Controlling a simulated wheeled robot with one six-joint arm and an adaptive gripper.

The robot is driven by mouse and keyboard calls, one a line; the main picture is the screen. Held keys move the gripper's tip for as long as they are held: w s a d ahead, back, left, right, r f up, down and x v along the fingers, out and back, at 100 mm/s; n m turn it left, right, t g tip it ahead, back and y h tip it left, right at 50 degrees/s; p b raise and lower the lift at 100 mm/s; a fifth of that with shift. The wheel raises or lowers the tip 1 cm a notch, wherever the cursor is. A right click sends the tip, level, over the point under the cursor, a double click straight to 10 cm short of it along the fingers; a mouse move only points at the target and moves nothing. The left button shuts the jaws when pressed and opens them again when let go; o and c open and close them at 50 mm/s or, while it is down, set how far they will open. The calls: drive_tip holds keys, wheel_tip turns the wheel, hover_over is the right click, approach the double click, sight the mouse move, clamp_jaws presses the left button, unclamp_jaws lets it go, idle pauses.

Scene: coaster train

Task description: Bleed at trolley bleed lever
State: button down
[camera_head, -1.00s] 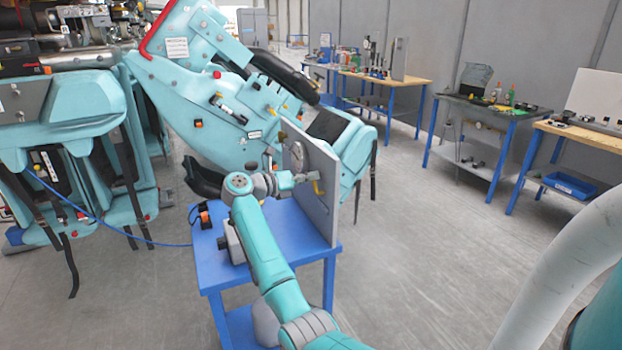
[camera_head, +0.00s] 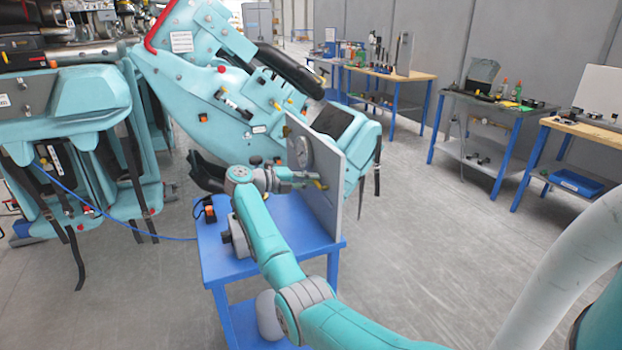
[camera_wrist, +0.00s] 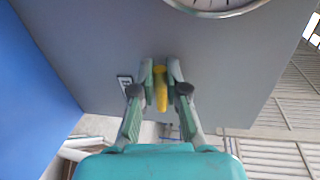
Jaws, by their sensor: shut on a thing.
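The yellow bleed lever (camera_wrist: 161,88) stands out from a grey upright panel (camera_wrist: 95,60). In the wrist view it lies between the fingertips of my gripper (camera_wrist: 160,82), which is shut on it. In the head view the lever (camera_head: 320,184) shows as a small yellow piece at the tip of my gripper (camera_head: 312,179), in front of the panel (camera_head: 332,170). The panel is fixed upright on the blue trolley (camera_head: 222,268). A round gauge (camera_head: 300,152) sits on the panel above the lever. My fingers partly hide the lever.
A small black and orange device (camera_head: 207,212) with a blue hose stands on the trolley's left side. Large teal coaster cars (camera_head: 70,100) fill the left and back. Workbenches (camera_head: 480,105) line the wall at right. The floor right of the trolley is clear.

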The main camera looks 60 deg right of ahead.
drive_tip(key=shift+f+n, duration=0.25)
drive_tip(key=shift+n, duration=0.25)
drive_tip(key=c, duration=1.2)
unclamp_jaws()
drive_tip(key=v, duration=1.2)
drive_tip(key=shift+w+d, duration=0.1)
drive_tip(key=shift+w, duration=0.05)
